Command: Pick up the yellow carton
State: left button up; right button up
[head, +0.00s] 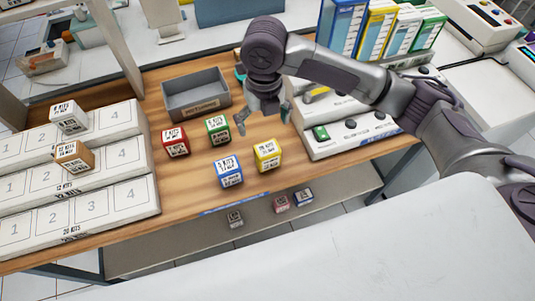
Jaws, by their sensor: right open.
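The yellow carton (267,155) is a small cube with a white label on top. It stands on the wooden table, right of the blue carton (228,171). My right gripper (264,118) points down above and behind the yellow carton, its fingers spread and empty. It appears apart from the carton. My left gripper does not show.
A green carton (218,129) and a red carton (175,142) stand left of the gripper. A grey bin (196,95) is behind them. White numbered trays (87,209) fill the left side. White equipment (350,132) is on the right. Small boxes (281,204) sit on the lower shelf.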

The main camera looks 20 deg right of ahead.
aim_at(267, 148)
jog(key=shift+n, duration=0.3)
jog(key=f, duration=0.5)
jog(key=f+p, duration=0.1)
jog(key=f, duration=0.2)
jog(key=shift+w+d, duration=0.15)
jog(key=shift+d, duration=0.1)
jog(key=f, duration=0.3)
jog(key=f+p, duration=0.1)
jog(key=shift+s+d+f, duration=0.15)
jog(key=shift+s, duration=0.15)
jog(key=shift+f, duration=0.45)
jog(key=c, duration=1.3)
jog(key=shift+o, duration=0.2)
